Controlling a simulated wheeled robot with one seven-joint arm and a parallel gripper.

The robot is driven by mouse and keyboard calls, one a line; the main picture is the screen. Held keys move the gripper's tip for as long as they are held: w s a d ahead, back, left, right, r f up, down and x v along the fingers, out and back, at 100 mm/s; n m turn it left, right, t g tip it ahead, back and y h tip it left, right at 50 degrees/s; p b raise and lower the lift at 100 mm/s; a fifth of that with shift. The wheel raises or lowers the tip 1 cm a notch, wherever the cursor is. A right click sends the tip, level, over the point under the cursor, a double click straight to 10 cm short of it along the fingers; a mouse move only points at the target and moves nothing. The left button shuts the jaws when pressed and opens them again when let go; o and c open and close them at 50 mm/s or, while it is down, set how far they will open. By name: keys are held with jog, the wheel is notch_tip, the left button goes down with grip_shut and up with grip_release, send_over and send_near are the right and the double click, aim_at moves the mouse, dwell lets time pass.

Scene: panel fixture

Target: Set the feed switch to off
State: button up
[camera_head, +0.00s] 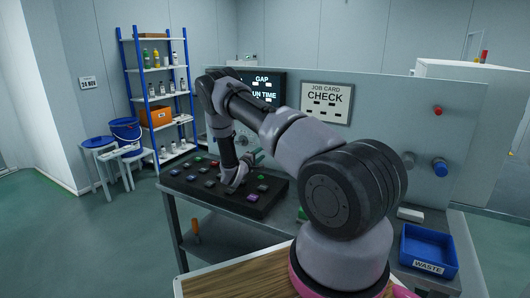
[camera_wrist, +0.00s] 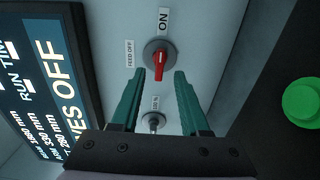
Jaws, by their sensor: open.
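The feed switch (camera_wrist: 158,58) is a round grey knob with a red handle on the pale panel in the wrist view. Its handle runs up and down in the picture, in line with the ON label (camera_wrist: 163,20) above it. The FEED OFF label (camera_wrist: 129,54) is to its left. My gripper (camera_wrist: 160,73) is open, with its two teal fingers pointing at the switch, one on each side of the handle's lower end. I cannot tell how far the fingertips are from the panel. In the head view the switch does not show clearly.
A dark display (camera_wrist: 45,85) is at left and a green button (camera_wrist: 300,102) at right. The head view shows a dark button console (camera_head: 260,205), a job card (camera_head: 326,102) and a blue waste bin (camera_head: 429,248).

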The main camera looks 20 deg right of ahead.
jog(key=shift+x, duration=2.05)
grip_shut()
jog(key=shift+n, duration=8.9)
